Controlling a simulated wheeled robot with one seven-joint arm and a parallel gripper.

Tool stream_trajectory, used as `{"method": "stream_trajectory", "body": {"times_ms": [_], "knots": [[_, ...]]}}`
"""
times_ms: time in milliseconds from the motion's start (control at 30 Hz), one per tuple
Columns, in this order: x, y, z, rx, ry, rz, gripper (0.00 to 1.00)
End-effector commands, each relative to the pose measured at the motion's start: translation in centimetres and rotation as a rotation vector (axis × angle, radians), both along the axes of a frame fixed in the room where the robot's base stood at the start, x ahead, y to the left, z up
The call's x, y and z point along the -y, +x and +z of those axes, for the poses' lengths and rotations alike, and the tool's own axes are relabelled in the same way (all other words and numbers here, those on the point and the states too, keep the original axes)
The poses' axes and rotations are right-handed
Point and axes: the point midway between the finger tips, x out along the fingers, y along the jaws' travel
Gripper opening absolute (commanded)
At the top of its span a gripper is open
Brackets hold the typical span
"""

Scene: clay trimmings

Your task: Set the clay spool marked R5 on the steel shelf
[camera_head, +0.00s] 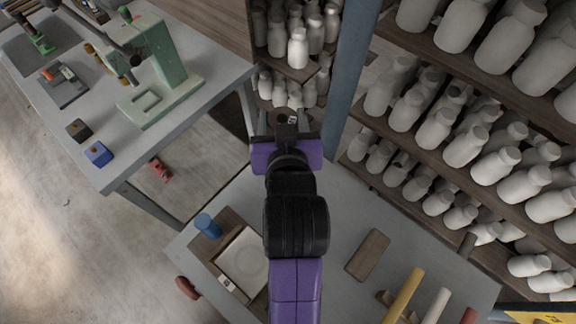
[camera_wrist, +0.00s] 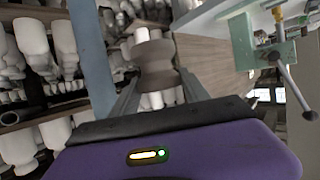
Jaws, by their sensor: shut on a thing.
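My gripper (camera_head: 285,128) is stretched forward past the near table and is shut on a brown, waisted clay spool (camera_wrist: 153,62). The spool shows between the two fingers in the wrist view. In the head view only a small part of the spool (camera_head: 282,116) shows beyond the gripper, with a pale tag whose writing is too small to read. The spool is held in the air in front of a rack of white bottles. A tall rack with a blue-grey post (camera_head: 352,72) stands to the right; I cannot tell which surface is the steel shelf.
White bottles (camera_head: 297,48) crowd the far rack, and more fill the wooden boards at right. A bench (camera_head: 215,72) with a green press (camera_head: 165,60) stands at left. The near table (camera_head: 335,215) holds a square tray, a blue cylinder (camera_head: 207,225) and a brown block (camera_head: 368,255).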

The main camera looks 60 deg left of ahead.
Motion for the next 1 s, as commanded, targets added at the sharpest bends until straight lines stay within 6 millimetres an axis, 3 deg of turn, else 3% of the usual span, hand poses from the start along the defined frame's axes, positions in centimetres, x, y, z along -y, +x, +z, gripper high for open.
{"method": "stream_trajectory", "body": {"times_ms": [500,1000], "knots": [[0.0,-0.1,-12.3,-0.002,-0.003,0.003,0.01],[0.0,-0.1,-18.0,-0.002,-0.001,0.003,0.01]]}}
